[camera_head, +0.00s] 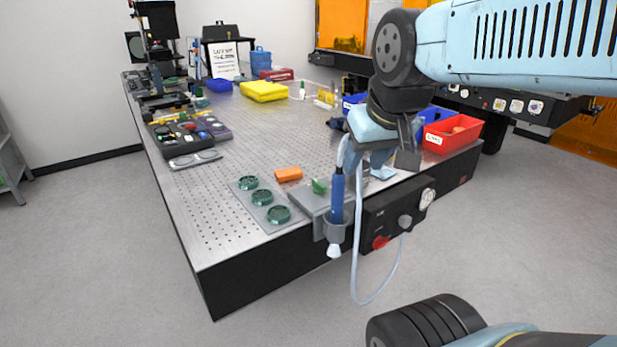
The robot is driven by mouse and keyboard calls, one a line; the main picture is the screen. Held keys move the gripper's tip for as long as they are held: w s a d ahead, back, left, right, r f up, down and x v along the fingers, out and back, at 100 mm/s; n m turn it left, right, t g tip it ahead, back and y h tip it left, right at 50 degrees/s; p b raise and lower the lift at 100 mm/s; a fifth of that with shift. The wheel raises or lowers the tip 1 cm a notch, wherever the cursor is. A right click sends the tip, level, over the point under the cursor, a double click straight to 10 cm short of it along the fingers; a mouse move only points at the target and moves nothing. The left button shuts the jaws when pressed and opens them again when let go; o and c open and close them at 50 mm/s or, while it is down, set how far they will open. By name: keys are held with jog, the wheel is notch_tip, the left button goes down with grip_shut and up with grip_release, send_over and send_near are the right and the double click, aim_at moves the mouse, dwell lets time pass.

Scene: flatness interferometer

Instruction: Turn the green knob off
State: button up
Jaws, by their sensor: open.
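A small green part (318,186), which looks like the green knob, stands up at the left end of a grey plate on the table's front edge. It is too small to read its exact turn position. My gripper (380,160) is open, to the right of the green part and higher in the picture, pointing down near the table's front edge. I cannot tell its exact height above the table. The wrist and fingers hide part of the tabletop behind them.
A blue-handled tool (337,200) with a pale hose sits in a front-edge holder. A black panel (372,215) with a red knob (380,242) and gauge (427,198) hangs below. An orange block (288,174), round green pieces (278,214) and red bin (452,133) are nearby.

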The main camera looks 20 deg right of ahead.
aim_at(319, 183)
jog(key=w+g, duration=0.1)
jog(key=w, duration=0.3)
jog(key=w+d+n+g, duration=0.1)
jog(key=w, duration=0.8)
jog(key=shift+w+d+f+n+g, duration=0.1)
jog(key=shift+w+d+n+g, duration=0.15)
jog(key=shift+w+n+g, duration=0.15)
jog(key=w+f+n+g, duration=0.25)
jog(key=w+f, duration=0.35)
jog(key=w, duration=0.7)
jog(key=shift+m, duration=0.45)
notch_tip(319, 183, down, 14)
jog(key=shift+w+f, duration=0.15)
